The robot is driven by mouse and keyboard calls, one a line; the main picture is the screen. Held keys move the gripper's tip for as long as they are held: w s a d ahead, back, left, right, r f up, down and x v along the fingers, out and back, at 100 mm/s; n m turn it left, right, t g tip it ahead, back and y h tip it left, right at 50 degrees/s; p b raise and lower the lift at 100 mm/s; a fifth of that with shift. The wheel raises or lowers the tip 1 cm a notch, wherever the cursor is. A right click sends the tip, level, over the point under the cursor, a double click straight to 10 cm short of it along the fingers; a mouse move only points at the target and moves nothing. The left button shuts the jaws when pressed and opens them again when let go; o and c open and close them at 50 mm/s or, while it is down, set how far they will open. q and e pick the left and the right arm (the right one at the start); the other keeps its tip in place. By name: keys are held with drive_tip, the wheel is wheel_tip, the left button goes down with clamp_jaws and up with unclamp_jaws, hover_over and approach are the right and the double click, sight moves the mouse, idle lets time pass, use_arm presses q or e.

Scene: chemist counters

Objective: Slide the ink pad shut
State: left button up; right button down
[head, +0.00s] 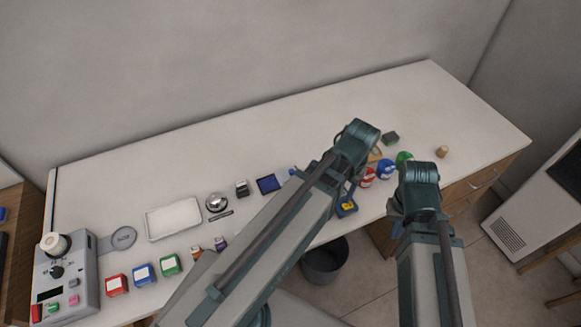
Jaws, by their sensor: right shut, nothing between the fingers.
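The ink pad (268,184) looks like a small dark tray with a blue surface. It lies on the white counter, right of the middle of the row of items. Its blue face shows, and I cannot make out a separate lid over it. My right gripper (396,209) is small and dark at the front edge of the counter, partly hidden by my right arm. It is shut and empty, well to the right of the ink pad and apart from it. My left arm crosses the counter just right of the pad; its gripper is not visible.
A black stamp (242,188) and a silver bell (217,203) stand left of the pad. A white tray (148,228) lies further left. Red (367,177), blue (386,169) and green (404,158) items stand right of my left arm. The counter behind the pad is clear.

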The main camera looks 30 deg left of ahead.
use_arm(q)
drive_tip(key=w+a+r+n+p, duration=0.2)
drive_tip(key=w+a, duration=0.3)
drive_tip(key=a, duration=0.4)
drive_tip(key=r+n+p, duration=0.1)
drive_tip(key=r+n, duration=0.1)
hover_over(291, 171)
drive_tip(key=shift+w+f+h, duration=0.1)
drive_tip(key=shift+h, duration=0.3)
drive_tip(key=shift+f, duration=0.1)
wheel_tip(291, 171, down, 14)
drive_tip(key=b, duration=1.3)
drive_tip(key=shift+r+b, duration=0.2)
drive_tip(key=shift+b, duration=0.2)
clamp_jaws()
